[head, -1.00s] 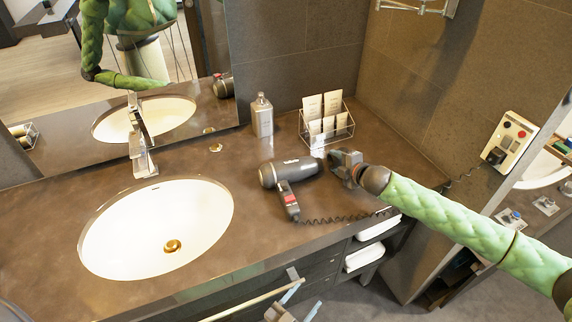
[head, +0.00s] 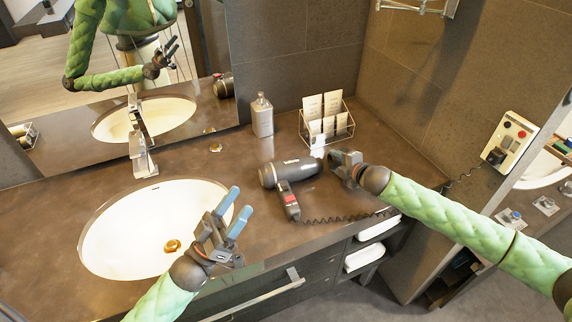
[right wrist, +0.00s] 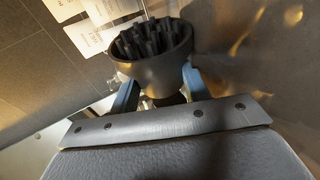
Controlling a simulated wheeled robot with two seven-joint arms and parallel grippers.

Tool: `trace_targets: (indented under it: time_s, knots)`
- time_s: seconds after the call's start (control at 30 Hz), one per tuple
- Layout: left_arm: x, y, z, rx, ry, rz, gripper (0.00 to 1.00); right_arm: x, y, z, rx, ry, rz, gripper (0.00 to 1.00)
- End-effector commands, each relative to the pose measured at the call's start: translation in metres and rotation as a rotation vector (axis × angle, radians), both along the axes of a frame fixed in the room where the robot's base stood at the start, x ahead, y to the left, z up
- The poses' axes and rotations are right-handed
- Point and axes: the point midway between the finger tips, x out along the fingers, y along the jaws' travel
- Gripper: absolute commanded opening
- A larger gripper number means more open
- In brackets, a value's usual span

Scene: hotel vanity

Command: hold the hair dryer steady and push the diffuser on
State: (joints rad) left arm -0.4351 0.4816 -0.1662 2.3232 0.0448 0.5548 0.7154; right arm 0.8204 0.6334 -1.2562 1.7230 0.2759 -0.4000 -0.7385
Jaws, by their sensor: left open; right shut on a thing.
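The dark grey hair dryer (head: 296,170) lies on the brown counter right of the sink, its handle (head: 288,203) with a red switch pointing to the front. My left gripper (head: 239,203) is open and empty over the sink's front right rim, left of and in front of the dryer, apart from it. My right gripper (head: 338,162) is at the dryer's right end, shut on the diffuser. The diffuser (right wrist: 150,68), a dark round cup with black prongs, sits between the blue fingertips in the right wrist view. Whether it touches the dryer's barrel is unclear.
The dryer's coiled cord (head: 345,219) runs right along the counter towards a wall panel (head: 510,142). A soap bottle (head: 262,116) and a wire rack of packets (head: 328,122) stand behind. The sink (head: 120,235) and faucet (head: 140,150) are at left.

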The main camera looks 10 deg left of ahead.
Motion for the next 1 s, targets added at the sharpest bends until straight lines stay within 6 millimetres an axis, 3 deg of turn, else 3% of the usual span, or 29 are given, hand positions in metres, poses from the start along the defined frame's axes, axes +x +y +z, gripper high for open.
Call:
trace_targets:
  time_s: [0.57, 1.0]
  knots:
    - [0.166, 0.066, -0.023, 0.126, 0.375, -0.021, 0.60, 0.000, 0.000, 0.000, 0.000, 0.000, 0.000, 0.24]
    - [0.269, 0.159, -0.006, 0.259, 0.671, 0.040, 0.60, 0.000, 0.000, 0.000, 0.000, 0.000, 0.000, 0.24]
